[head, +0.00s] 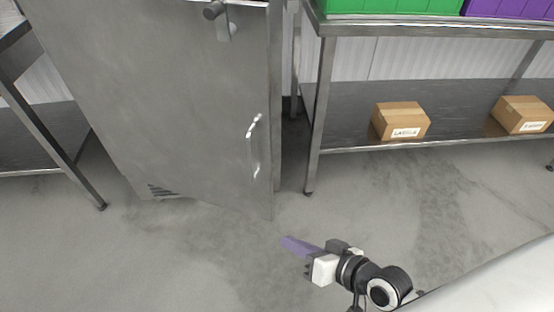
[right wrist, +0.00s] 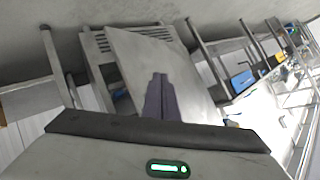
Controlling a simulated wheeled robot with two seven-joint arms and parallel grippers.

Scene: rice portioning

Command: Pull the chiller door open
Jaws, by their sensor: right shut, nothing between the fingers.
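The grey steel chiller door (head: 190,100) stands upright at the upper left of the head view. Its bright vertical handle (head: 253,146) is near the right edge. In the right wrist view the fingers (right wrist: 161,98) show in front of a tilted grey panel (right wrist: 135,55); the handle cannot be made out there. My left gripper is not in view.
A steel rack (head: 318,110) stands right of the chiller, with cardboard boxes (head: 400,121) on its lower shelf and green (head: 390,6) and purple (head: 505,8) bins above. A steel table leg (head: 60,150) stands at left. The floor before the door is clear.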

